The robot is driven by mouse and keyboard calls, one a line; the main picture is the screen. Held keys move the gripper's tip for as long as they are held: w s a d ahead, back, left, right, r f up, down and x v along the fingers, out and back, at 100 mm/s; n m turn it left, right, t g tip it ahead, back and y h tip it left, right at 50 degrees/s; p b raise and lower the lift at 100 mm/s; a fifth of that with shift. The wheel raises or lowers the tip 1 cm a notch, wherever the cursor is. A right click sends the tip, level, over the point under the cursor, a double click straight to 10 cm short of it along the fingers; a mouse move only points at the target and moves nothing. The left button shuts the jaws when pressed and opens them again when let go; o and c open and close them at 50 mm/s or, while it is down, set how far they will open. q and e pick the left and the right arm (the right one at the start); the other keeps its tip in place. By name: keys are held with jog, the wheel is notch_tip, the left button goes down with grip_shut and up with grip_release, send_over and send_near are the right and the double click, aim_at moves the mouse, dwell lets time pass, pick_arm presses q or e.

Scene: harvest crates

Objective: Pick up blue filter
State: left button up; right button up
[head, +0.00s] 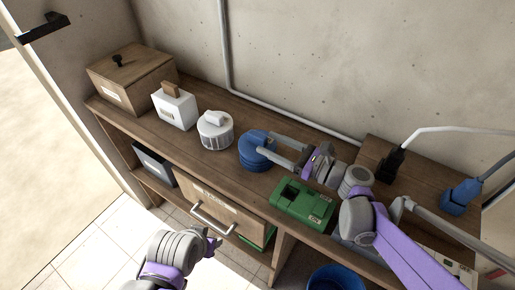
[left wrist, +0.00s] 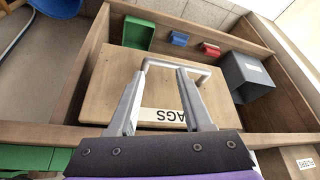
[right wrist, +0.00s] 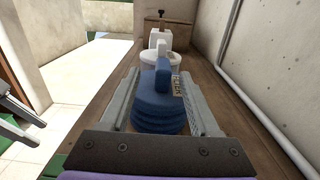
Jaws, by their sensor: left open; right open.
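The blue filter (head: 254,155) is a ribbed round cartridge with a raised grip on top, standing on the wooden counter. My right gripper (head: 266,144) is open, with its fingers reaching over the filter from the right. In the right wrist view the filter (right wrist: 158,112) sits between the two spread fingers (right wrist: 160,75), with a small label by its grip; contact cannot be told. My left gripper (head: 216,243) is open in front of the drawer. In the left wrist view its fingers (left wrist: 161,72) are by the drawer's metal handle (left wrist: 178,67).
A white canister (head: 215,133), a white box (head: 175,110) and a wooden box (head: 130,80) stand left of the filter. A green case (head: 302,203) is at its right. The labelled drawer front (head: 228,208) is below, a blue bucket (head: 335,280) on the floor.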

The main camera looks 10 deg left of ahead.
jog(key=x, duration=0.5)
jog(key=shift+w+f, duration=0.3)
grip_shut()
dwell(1.1)
